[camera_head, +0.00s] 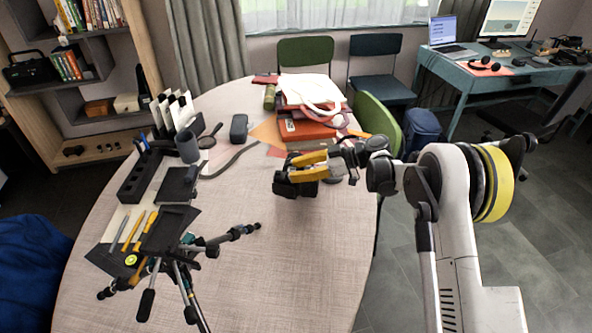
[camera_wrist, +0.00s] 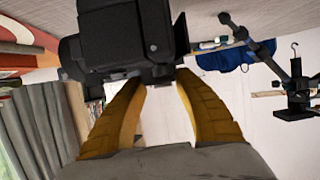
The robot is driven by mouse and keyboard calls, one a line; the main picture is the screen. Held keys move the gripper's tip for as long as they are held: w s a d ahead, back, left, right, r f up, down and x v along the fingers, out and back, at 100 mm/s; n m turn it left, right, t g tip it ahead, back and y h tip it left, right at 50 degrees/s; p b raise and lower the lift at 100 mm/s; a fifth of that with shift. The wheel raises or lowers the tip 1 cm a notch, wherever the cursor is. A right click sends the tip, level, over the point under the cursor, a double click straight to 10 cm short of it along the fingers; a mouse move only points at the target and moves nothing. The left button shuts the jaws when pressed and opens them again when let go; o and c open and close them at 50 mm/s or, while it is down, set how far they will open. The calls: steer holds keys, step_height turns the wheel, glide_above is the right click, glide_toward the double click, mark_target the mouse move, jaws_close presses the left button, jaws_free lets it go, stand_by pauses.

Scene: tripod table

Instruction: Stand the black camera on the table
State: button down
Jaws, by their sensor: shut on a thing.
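The black camera (camera_wrist: 125,38) is between the yellow fingertips of my gripper (camera_wrist: 157,85) in the wrist view. In the head view my gripper (camera_head: 306,168) is shut on the camera (camera_head: 296,187), which shows as a dark block below and left of the yellow fingers. It is over the right part of the round wooden table (camera_head: 285,255). I cannot tell from these views whether the camera touches the table. The fingers hide part of it in the head view.
A black tripod (camera_head: 180,260) stands at the front left, also seen in the wrist view (camera_wrist: 290,85). Stacked red books (camera_head: 303,130) lie behind my gripper. A dark organizer (camera_head: 140,178) and grey cup (camera_head: 187,147) stand at left. The table's front middle is clear.

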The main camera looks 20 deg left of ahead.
steer(key=shift+f+b, duration=0.4)
steer(key=shift+f, duration=0.1)
stand_by(0.3)
steer(key=c, duration=0.9)
jaws_free()
